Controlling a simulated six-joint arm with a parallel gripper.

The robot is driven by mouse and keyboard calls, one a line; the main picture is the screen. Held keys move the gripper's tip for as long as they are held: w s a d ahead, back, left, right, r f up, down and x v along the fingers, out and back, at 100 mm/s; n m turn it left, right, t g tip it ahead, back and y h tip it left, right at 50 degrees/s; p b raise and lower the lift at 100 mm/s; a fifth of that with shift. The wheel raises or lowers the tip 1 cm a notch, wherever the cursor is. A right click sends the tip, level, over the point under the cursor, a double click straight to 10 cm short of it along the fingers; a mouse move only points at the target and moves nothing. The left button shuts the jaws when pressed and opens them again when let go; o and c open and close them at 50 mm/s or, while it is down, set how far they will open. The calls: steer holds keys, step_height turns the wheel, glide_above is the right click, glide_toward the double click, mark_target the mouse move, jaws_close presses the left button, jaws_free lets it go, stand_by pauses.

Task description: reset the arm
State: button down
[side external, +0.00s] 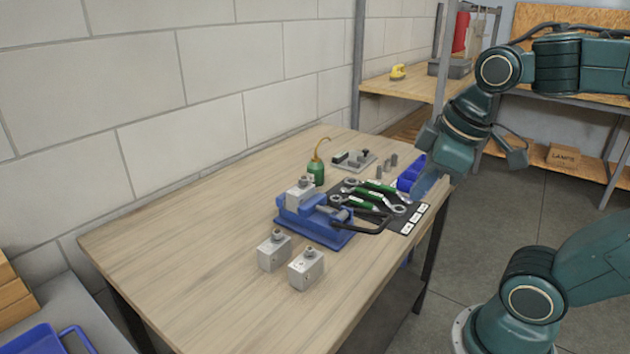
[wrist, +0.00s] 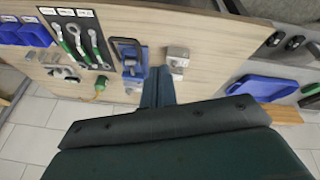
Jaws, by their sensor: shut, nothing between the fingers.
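My gripper (side external: 428,186) is at the right edge of the workbench in the side view, beside the blue bins. Its closed fingers (wrist: 158,86) show in the wrist view in front of the tabletop, with nothing between them. The wooden workbench (side external: 190,250) carries a blue vise (side external: 318,228) with a metal block in it. Two more metal blocks (side external: 274,251) (side external: 306,269) stand on the bare wood in front of the vise. Whether the fingertips touch anything is unclear.
Green-handled wrenches (side external: 372,196) lie on a black mat (side external: 412,222) beside the vise. A green oil can (side external: 316,172), a grey tray of parts (side external: 354,160) and blue bins (side external: 408,178) stand farther back. The left part of the tabletop is clear. A shelf (side external: 405,90) stands behind.

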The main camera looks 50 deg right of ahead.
steer(key=m, duration=0.1)
steer(key=s+a+m, duration=0.1)
steer(key=a+m+t, duration=0.1)
steer(key=shift+s+f+m, duration=0.25)
steer(key=shift+s+m, duration=0.05)
steer(key=shift+s, duration=0.05)
